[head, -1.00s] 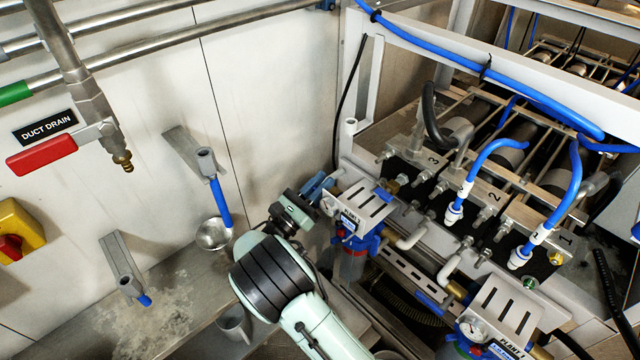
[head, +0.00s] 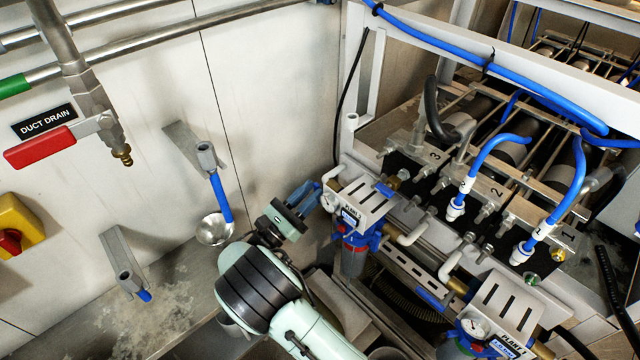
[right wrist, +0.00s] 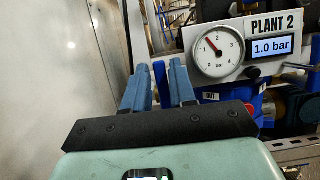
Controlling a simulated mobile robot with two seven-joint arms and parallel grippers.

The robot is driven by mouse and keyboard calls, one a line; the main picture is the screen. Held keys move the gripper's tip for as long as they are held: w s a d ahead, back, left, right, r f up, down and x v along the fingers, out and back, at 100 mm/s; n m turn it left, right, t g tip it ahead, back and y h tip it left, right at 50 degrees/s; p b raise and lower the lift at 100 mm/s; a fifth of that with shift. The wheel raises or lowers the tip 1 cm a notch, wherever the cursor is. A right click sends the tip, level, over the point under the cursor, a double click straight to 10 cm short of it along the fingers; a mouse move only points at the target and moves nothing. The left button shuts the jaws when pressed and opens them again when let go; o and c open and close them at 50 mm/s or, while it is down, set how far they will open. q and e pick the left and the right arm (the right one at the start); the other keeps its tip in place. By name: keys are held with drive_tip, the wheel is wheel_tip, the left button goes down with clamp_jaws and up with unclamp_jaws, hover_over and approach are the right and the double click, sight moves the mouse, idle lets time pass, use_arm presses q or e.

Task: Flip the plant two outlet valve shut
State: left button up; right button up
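The plant two unit (head: 365,208) is a light bracket with slots, a gauge, a small display and a blue filter head. In the right wrist view its PLANT 2 panel (right wrist: 270,28) shows a gauge (right wrist: 217,51) and a 1.0 bar display. A bright blue upright piece (right wrist: 160,82), perhaps the outlet valve's handle, shows between my right fingers; contact cannot be told. An OUT label (right wrist: 210,97) is to its right. My right gripper (head: 314,190) is left of the unit, its blue fingers (right wrist: 158,75) apart. My left gripper is not in view.
A ladle (head: 215,228) hangs on the wall left of my right arm. The plant 1 unit (head: 500,318) stands at lower right. Blue hoses (head: 490,68) and a white frame (head: 345,100) are behind. A red-handled duct drain valve (head: 40,147) is far left.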

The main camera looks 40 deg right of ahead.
drive_tip(key=v, duration=0.9)
drive_tip(key=shift+b, duration=0.4)
